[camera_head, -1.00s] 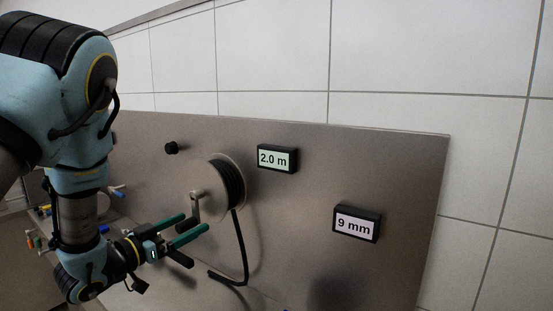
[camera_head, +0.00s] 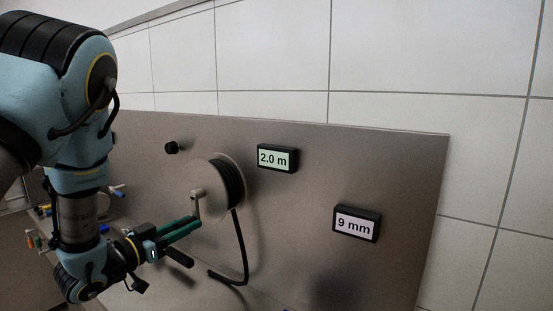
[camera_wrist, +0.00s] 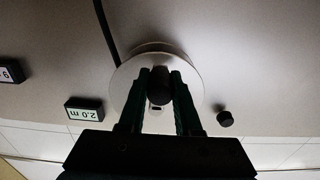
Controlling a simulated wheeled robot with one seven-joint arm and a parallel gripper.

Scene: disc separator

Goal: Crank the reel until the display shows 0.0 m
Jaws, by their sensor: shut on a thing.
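The reel (camera_head: 231,182) is mounted on a grey panel, with a dark hose wound on it and hanging below. Its crank arm (camera_head: 196,203) points downward. My gripper (camera_head: 196,222) is shut on the crank's handle at the lower end of that arm. In the wrist view my gripper's fingers (camera_wrist: 161,88) stand on both sides of the dark round crank handle (camera_wrist: 159,84), in front of the pale reel disc (camera_wrist: 197,84). The display (camera_head: 276,158) reads 2.0 m; it also shows upside down in the wrist view (camera_wrist: 85,110).
A second display (camera_head: 357,223) reading 9 mm is to the lower right on the panel (camera_head: 400,170). A black knob (camera_head: 171,147) sticks out at the upper left of the reel. The hose (camera_head: 241,250) hangs below the reel. Small coloured items lie at the far left.

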